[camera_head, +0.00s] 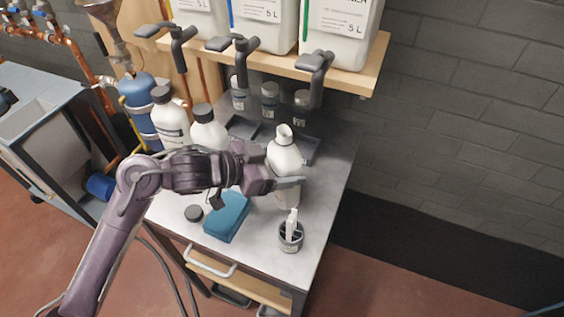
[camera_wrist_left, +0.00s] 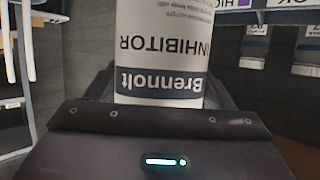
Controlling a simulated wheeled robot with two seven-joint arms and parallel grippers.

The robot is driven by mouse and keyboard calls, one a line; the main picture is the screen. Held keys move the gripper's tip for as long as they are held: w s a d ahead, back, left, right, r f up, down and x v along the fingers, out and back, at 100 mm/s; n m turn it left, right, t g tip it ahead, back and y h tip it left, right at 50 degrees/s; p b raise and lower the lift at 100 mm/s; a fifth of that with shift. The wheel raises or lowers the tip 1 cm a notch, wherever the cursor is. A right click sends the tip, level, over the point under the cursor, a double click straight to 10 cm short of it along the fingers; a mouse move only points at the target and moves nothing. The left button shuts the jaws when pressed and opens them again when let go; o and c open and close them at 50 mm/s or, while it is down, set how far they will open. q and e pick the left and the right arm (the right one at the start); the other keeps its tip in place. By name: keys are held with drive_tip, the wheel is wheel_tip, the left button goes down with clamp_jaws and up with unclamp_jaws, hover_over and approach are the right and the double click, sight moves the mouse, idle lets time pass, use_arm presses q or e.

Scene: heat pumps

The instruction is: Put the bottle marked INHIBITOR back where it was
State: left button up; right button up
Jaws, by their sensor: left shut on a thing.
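The white bottle marked INHIBITOR (camera_head: 284,157) has an open neck with no cap and stands about upright. Its label also shows upside down in the left wrist view (camera_wrist_left: 165,50). My left gripper (camera_head: 284,184) is shut around the lower part of this bottle, reaching in from the left. I cannot tell whether the bottle's base touches the grey bench top (camera_head: 262,262). A dark loose cap (camera_head: 194,213) lies on the bench at the front left. My right gripper is not in view.
Two white bottles with black caps (camera_head: 170,118) (camera_head: 208,128) stand at the back left. Several small jars (camera_head: 270,100) stand behind, under a shelf (camera_head: 280,62) with canisters and taps.

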use_arm(q)
drive_tip(key=shift+f, duration=0.15)
drive_tip(key=o, duration=1.4)
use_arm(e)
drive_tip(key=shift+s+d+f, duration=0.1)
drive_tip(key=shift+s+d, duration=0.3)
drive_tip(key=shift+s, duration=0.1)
use_arm(q)
drive_tip(key=shift+r, duration=0.25)
drive_tip(key=shift+b+v, duration=0.4)
drive_tip(key=shift+v, duration=5.6)
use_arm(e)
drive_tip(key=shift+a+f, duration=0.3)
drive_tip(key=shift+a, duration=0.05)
use_arm(q)
drive_tip(key=shift+s+f, duration=0.1)
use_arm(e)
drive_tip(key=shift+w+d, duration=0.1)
